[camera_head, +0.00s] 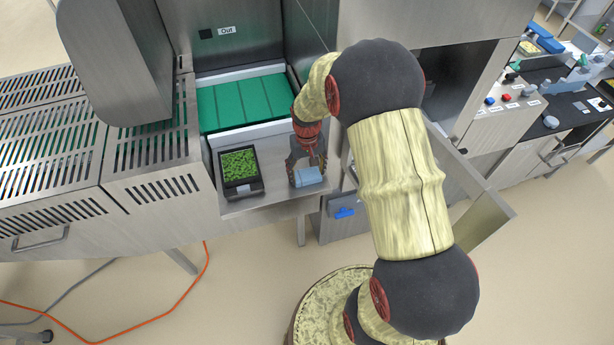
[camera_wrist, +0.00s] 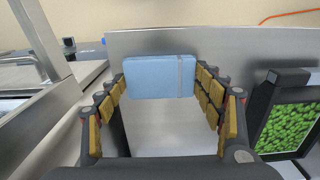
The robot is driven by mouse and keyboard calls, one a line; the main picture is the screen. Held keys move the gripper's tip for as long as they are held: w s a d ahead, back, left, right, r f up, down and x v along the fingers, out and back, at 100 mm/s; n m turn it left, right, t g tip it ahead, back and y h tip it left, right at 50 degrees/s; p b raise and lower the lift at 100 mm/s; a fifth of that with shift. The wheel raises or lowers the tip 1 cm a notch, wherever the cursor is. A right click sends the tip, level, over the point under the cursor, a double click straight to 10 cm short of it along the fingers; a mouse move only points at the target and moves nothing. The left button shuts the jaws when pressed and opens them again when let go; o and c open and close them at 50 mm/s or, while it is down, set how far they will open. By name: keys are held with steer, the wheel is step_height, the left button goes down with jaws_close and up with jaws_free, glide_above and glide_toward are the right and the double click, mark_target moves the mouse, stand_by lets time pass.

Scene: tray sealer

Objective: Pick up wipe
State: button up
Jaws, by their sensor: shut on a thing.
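The wipe is a light blue folded block (camera_head: 307,176) at the right front of the steel shelf in the head view. My gripper (camera_head: 305,172) reaches down to it from above. In the wrist view the wipe (camera_wrist: 160,76) sits between the two fingertips of my gripper (camera_wrist: 161,83), with a finger at each side. The gripper is shut on the wipe. I cannot tell whether the wipe touches the shelf or is just clear of it.
A black tray of green food (camera_head: 243,189) stands left of my gripper on the shelf (camera_head: 275,205). Behind lies a green conveyor belt (camera_head: 240,102). A slotted steel cover (camera_head: 150,170) is at left. A blue clip-like object (camera_head: 345,213) is below right.

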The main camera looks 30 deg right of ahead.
steer(key=shift+r, duration=0.1)
steer(key=shift+r, duration=0.6)
steer(key=s+a+r+p, duration=0.2)
steer(key=s+a+r, duration=0.5)
steer(key=s+r, duration=0.4)
steer(key=shift+s+a+r, duration=0.3)
steer(key=shift+a, duration=0.1)
